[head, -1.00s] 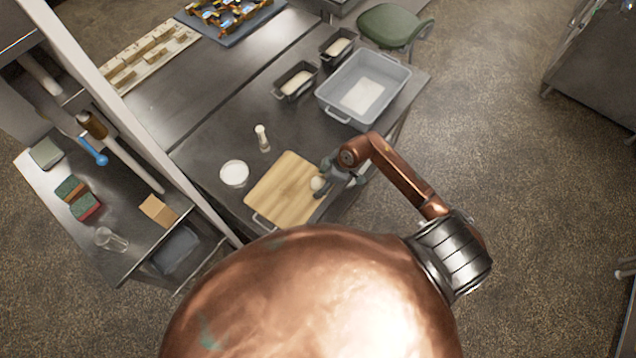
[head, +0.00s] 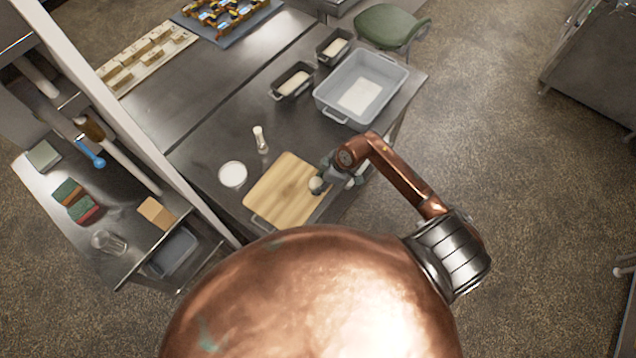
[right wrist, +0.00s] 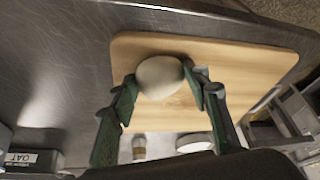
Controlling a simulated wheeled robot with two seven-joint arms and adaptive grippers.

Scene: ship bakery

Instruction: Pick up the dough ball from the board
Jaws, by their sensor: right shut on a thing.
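The dough ball (right wrist: 160,77) is pale and round, between the two fingers of my right gripper (right wrist: 158,90) in the right wrist view. In the head view the right gripper (head: 322,180) is at the right side of the wooden board (head: 282,192), with the dough ball (head: 315,185) at its fingers. The gripper is shut on the ball. The ball is over the board (right wrist: 240,62); I cannot tell for sure whether it still touches it. My left gripper is not in view.
A white round dish (head: 232,174) and a small shaker-like bottle (head: 260,138) stand left of and behind the board. A grey bin (head: 335,108) and two dark loaf tins (head: 278,92) stand farther back. The steel table (head: 215,130) has bare room between them.

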